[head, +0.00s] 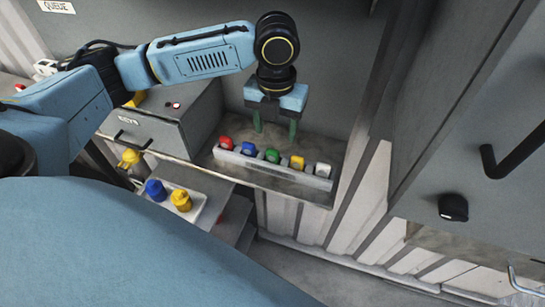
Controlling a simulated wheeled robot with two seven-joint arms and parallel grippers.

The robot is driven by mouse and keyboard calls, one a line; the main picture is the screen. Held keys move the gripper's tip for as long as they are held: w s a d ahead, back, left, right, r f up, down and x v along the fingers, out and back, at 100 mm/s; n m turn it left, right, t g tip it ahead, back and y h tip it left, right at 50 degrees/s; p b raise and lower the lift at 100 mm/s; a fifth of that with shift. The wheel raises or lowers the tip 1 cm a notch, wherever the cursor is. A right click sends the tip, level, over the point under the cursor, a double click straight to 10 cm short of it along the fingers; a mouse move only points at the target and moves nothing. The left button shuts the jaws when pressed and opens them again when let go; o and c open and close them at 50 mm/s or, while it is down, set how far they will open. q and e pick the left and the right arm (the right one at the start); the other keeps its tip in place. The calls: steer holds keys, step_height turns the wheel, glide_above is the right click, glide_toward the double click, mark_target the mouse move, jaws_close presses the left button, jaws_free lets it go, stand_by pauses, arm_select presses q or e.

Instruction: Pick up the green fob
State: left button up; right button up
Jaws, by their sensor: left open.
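The green fob (272,156) sits in the middle of a row of coloured fobs in a pale grey rack (285,176) on a shelf. On its left are a red fob (226,143) and a blue fob (249,149). On its right are a yellow fob (297,162) and a white fob (322,169). My left gripper (275,128) points down with its two greenish fingers apart, above and behind the rack near the green fob. It is open with nothing between the fingers. My right gripper is not in view.
A grey drawer box (165,125) stands on the shelf (210,160) at left. Below, a tray (205,205) holds a blue and a yellow item. A grey cabinet with a black handle (512,152) is at right. The shelf right of the rack is narrow.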

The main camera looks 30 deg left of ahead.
mark_target(272, 150)
arm_select(q)
steer(key=f, duration=0.7)
steer(key=shift+a+f, duration=0.1)
steer(key=shift+a, duration=0.3)
